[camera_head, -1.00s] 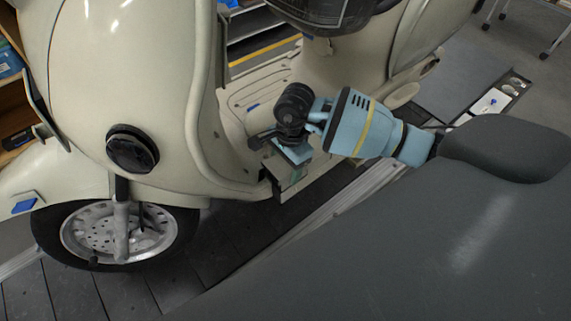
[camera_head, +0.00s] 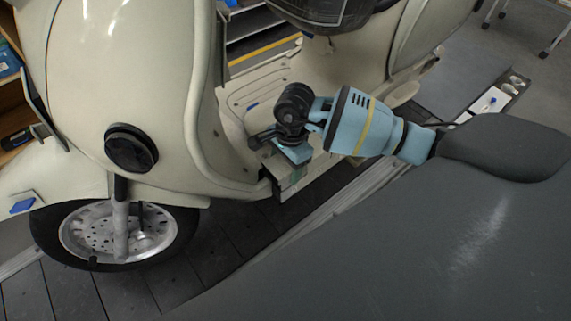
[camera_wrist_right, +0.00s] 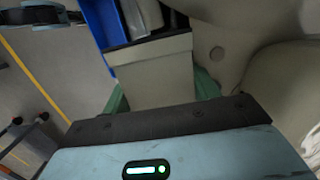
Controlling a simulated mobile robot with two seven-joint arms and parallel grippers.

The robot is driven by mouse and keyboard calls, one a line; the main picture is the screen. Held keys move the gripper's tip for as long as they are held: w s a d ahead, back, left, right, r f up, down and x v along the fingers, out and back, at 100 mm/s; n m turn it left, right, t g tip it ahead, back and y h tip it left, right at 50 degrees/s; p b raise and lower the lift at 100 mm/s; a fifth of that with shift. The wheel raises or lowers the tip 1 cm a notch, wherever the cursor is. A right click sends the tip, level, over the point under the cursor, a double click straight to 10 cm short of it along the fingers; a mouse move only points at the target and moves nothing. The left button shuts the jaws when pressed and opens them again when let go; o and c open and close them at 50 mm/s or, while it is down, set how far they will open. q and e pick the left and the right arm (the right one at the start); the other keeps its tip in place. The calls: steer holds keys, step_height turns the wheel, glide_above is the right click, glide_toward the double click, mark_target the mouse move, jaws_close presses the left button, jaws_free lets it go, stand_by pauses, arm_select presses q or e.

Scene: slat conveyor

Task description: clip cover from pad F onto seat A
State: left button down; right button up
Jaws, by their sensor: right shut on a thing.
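My right gripper (camera_head: 291,160) is beside the cream scooter, at the outer edge of its footboard, pointing down and away from the head camera. I cannot make out letters for pad F or seat A. My left gripper is not in view.
The scooter's footboard (camera_head: 252,92) and front shield (camera_head: 100,70) stand close to the gripper. A small pad with a blue piece (camera_head: 24,205) is on the front fender. A tray with small parts (camera_head: 490,102) stands at the right. The dark slat floor (camera_head: 120,292) is clear.

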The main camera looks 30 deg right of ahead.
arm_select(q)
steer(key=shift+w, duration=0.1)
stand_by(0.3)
arm_select(e)
steer(key=o, duration=1)
steer(key=shift+o, duration=0.4)
steer(key=shift+s, duration=0.1)
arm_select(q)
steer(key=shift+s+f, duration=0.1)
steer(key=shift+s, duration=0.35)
arm_select(e)
steer(key=shift+r, duration=0.1)
steer(key=r, duration=0.6)
steer(key=shift+w+d, duration=0.2)
steer(key=shift+d, duration=0.15)
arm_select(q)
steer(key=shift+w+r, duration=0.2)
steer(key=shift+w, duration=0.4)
arm_select(e)
steer(key=shift+s+d+r, duration=0.15)
steer(key=shift+s+r, duration=0.05)
steer(key=shift+r, duration=0.6)
